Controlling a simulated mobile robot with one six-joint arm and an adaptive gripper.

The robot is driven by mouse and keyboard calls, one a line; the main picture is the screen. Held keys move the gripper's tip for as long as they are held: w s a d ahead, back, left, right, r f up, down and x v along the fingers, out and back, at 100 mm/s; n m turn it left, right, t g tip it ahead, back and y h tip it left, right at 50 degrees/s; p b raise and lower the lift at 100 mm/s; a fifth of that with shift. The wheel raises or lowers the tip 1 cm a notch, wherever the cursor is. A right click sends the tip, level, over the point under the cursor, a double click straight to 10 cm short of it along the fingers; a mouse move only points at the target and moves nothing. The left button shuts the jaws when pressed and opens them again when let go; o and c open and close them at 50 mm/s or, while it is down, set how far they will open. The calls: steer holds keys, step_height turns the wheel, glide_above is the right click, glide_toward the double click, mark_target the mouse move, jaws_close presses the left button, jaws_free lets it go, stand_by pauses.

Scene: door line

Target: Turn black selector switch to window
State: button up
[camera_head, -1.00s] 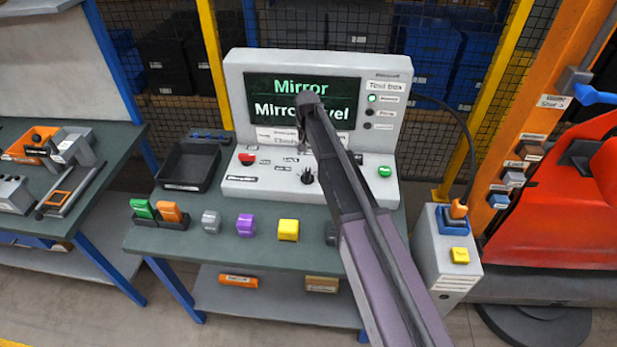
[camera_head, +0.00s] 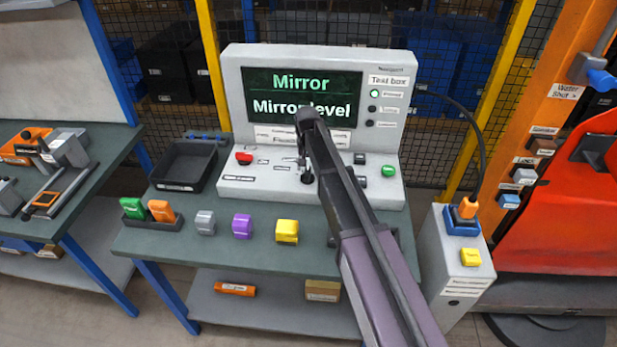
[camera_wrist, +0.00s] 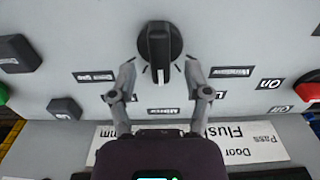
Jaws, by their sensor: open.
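The black selector switch (camera_wrist: 160,50) is a round knob with a raised grip on the grey sloped panel. Its white mark points down in the wrist view, toward the label Mirror (camera_wrist: 163,111). The label Window (camera_wrist: 232,72) lies right of the knob there. My gripper (camera_wrist: 160,72) is open, with one finger on each side of the knob's lower part and gaps visible. Whether either finger touches it cannot be told. In the head view the switch (camera_head: 307,178) shows low on the panel, partly behind my arm. The screen (camera_head: 300,97) reads Mirror and Mirror level.
A red button (camera_head: 244,158) and a green button (camera_head: 388,171) flank the switch. A black tray (camera_head: 160,181) stands left of the test box. Coloured blocks, including a yellow one (camera_head: 287,232), line the bench front. A grey box (camera_head: 446,275) stands right.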

steer(key=shift+f+b, duration=1.05)
steer(key=shift+f, duration=0.3)
jaws_close()
